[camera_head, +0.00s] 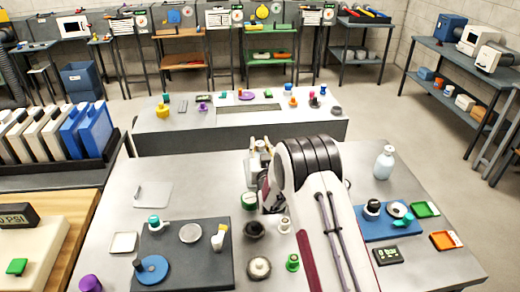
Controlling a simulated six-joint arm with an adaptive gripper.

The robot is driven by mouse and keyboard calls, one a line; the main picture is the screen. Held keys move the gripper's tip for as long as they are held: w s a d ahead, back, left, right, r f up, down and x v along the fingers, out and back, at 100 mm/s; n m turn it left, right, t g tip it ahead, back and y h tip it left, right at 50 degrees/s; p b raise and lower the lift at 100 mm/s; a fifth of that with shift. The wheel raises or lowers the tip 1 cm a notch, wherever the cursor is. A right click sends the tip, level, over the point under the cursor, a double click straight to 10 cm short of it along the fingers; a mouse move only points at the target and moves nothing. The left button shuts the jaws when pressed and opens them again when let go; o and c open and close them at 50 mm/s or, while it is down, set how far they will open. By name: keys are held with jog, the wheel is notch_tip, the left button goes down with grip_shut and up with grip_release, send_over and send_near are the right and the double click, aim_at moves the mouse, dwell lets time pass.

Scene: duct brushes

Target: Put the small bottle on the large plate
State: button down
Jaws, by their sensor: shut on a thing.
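A pale bottle with a white cap (384,162) stands upright at the table's right back. A tiny pale bottle-like piece (284,225) stands in front of the gripper. Possible plates are a flat light-grey square (153,194), a grey disc (190,233) and a blue disc (152,269); I cannot tell which is the large plate.
A dark mat (215,270) with several small items lies at front left. A blue mat (373,230) and green (425,209) and orange (446,240) trays lie at right. Free table shows around the pale bottle.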

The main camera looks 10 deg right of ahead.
jog(key=shift+f, duration=1)
jog(key=c, duration=1.7)
grip_release()
jog(key=shift+f, duration=0.1)
jog(key=shift+s, duration=6)
jog(key=shift+r, duration=0.2)
